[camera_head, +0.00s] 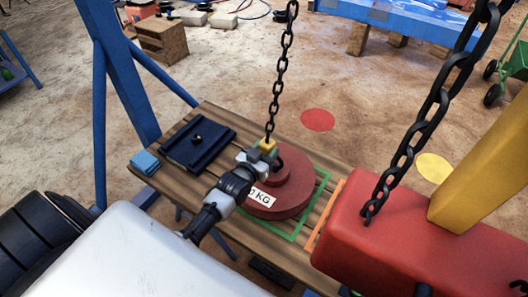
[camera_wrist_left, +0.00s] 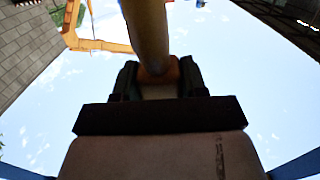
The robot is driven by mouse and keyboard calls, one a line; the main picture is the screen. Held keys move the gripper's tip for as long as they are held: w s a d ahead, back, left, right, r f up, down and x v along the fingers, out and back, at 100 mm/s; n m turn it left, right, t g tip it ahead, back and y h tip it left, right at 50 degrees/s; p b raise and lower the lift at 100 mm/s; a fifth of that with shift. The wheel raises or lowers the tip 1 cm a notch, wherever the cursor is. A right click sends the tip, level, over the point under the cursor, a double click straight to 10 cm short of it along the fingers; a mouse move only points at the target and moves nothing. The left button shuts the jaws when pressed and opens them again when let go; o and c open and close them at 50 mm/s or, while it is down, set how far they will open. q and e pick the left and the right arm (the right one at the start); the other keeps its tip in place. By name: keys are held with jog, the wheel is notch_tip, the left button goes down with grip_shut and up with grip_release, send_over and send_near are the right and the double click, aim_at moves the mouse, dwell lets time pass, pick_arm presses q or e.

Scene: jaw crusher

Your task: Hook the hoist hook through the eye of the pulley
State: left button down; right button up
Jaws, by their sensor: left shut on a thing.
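The red, round, stepped body (camera_head: 285,196), which I take for the pulley, lies flat on the wooden table with a white KG label on its side. The hoist hook (camera_head: 267,144) hangs from a black chain, its yellow block just above the pulley. A dark curved piece shows by my fingers; I cannot tell whether it is the hook's tip or the pulley's eye. My left gripper (camera_head: 262,158) is shut at the hook, over the pulley's left part. In the left wrist view my fingers (camera_wrist_left: 158,82) close on a tan, rounded shaft. My right gripper is out of view.
The wooden table (camera_head: 225,126) carries a dark blue tray (camera_head: 198,146), a blue cloth (camera_head: 144,162) and green and orange outlines. A large red block (camera_head: 420,235) with a heavy chain (camera_head: 432,100) and yellow post (camera_head: 480,165) fills the right. A blue post (camera_head: 118,70) stands left.

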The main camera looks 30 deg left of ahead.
aim_at(271, 139)
pick_arm(q)
jog(key=shift+w+r, duration=0.25)
jog(key=shift+w, duration=0.9)
jog(key=shift+r, duration=0.1)
jog(key=shift+w+r, duration=0.35)
jog(key=shift+w, duration=0.15)
jog(key=shift+r, duration=0.1)
jog(key=shift+w+r+p, duration=0.5)
jog(key=shift+r+p, duration=0.1)
jog(key=shift+r, duration=0.05)
jog(key=shift+w+r, duration=0.1)
jog(key=shift+r, duration=0.05)
jog(key=c, duration=0.5)
grip_release()
jog(key=shift+d, duration=0.1)
jog(key=shift+f, duration=0.2)
